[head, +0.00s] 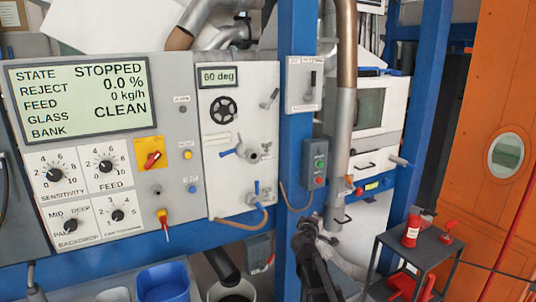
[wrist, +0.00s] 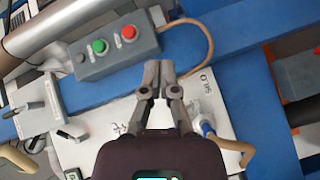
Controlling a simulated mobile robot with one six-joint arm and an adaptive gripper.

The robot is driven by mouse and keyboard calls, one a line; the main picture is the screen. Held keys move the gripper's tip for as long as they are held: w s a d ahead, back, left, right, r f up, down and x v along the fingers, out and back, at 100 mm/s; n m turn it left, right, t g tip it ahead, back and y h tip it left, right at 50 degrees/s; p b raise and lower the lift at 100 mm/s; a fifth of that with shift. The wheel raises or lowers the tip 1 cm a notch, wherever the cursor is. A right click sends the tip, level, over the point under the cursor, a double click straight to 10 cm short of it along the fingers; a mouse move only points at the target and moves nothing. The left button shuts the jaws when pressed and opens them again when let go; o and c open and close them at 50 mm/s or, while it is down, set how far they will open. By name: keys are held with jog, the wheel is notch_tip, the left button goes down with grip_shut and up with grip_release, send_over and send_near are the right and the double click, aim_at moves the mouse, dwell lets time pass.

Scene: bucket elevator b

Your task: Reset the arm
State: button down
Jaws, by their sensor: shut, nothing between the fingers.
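My gripper (head: 311,223) is at the lower middle of the head view, in front of the blue post (head: 294,130). In the wrist view my gripper (wrist: 158,70) has its two grey fingers together with nothing between them. It points toward the blue beam just beside the grey button box (wrist: 116,48) with green and red buttons. The same button box (head: 315,163) is on the post above my gripper in the head view. I cannot tell whether the fingertips touch the post.
The control panel (head: 115,75) at left reads STOPPED and CLEAN. A white panel (head: 240,85) with a 60 deg display and valves stands beside it. A dark cart (head: 420,255) with red items is at right. A blue bin (head: 163,283) and a white bucket (head: 232,292) stand below.

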jog(key=s+d+f+m+g+p, duration=0.1)
jog(key=s+d+f+m+g, duration=0.25)
jog(key=s, duration=0.35)
jog(key=s+d+f+m+g+p, duration=0.1)
jog(key=s+d+f+m+g, duration=0.2)
jog(key=s+f+m+g, duration=0.3)
jog(key=s+a+f+g+y, duration=0.1)
jog(key=s+a+g+y, duration=0.1)
jog(key=s, duration=0.6)
jog(key=s+a+f+g+y+p, duration=0.1)
jog(key=s+a+g+y, duration=0.2)
jog(key=s, duration=0.6)
jog(key=shift+a+f+m+g+y+p, duration=0.3)
jog(key=shift+a+m+g, duration=0.15)
jog(key=shift+a, duration=0.25)
